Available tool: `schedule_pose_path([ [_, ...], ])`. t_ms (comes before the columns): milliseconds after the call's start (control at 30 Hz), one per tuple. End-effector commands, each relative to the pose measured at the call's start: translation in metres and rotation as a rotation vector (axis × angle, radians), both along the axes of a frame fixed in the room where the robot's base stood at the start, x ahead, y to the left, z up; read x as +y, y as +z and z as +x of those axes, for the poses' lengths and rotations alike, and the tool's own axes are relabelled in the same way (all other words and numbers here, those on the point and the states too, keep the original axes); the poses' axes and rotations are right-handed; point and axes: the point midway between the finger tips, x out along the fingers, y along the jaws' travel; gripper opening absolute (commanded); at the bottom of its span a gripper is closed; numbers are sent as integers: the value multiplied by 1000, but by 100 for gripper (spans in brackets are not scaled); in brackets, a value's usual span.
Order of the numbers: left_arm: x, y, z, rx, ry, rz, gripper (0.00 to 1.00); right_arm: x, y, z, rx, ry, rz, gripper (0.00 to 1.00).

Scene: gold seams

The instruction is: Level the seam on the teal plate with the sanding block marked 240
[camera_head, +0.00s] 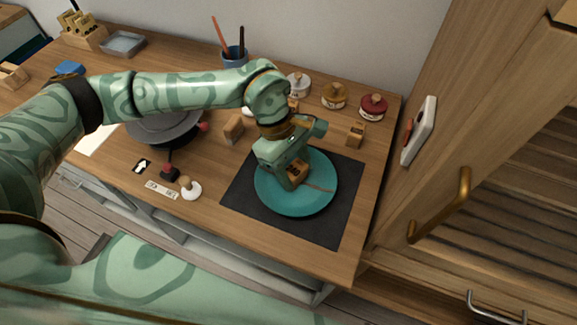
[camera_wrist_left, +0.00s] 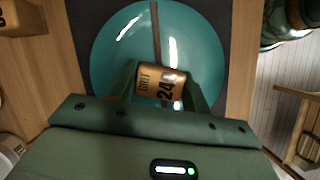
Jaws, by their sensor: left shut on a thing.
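The teal plate (camera_head: 290,204) lies on a dark mat (camera_head: 243,196) near the counter's right end. A brown-gold seam (camera_head: 320,188) runs across it from near the middle toward the rim; it also shows in the left wrist view (camera_wrist_left: 155,32). My left gripper (camera_head: 294,179) is over the plate, shut on the sanding block (camera_wrist_left: 160,86), whose face reads GRIT 240. The block is over the plate at the line of the seam and hides part of it. I cannot tell whether it touches the plate. My right gripper is out of view.
Other wooden blocks stand left of the mat (camera_head: 234,127) and behind it (camera_head: 355,134). Lidded jars, including a red one (camera_head: 373,106), line the back. A dark grey turntable (camera_head: 165,126) is to the left. A cabinet handle (camera_head: 440,205) juts out right.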

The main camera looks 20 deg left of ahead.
Motion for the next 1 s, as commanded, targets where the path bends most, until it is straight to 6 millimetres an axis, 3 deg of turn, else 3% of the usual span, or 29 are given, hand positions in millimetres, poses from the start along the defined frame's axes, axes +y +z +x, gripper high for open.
schedule_pose_path([
  [533,-22,-1,-10,4,-2,2,29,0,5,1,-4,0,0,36],
  [1000,-36,2,4,0,0,2,29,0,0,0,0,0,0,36],
])
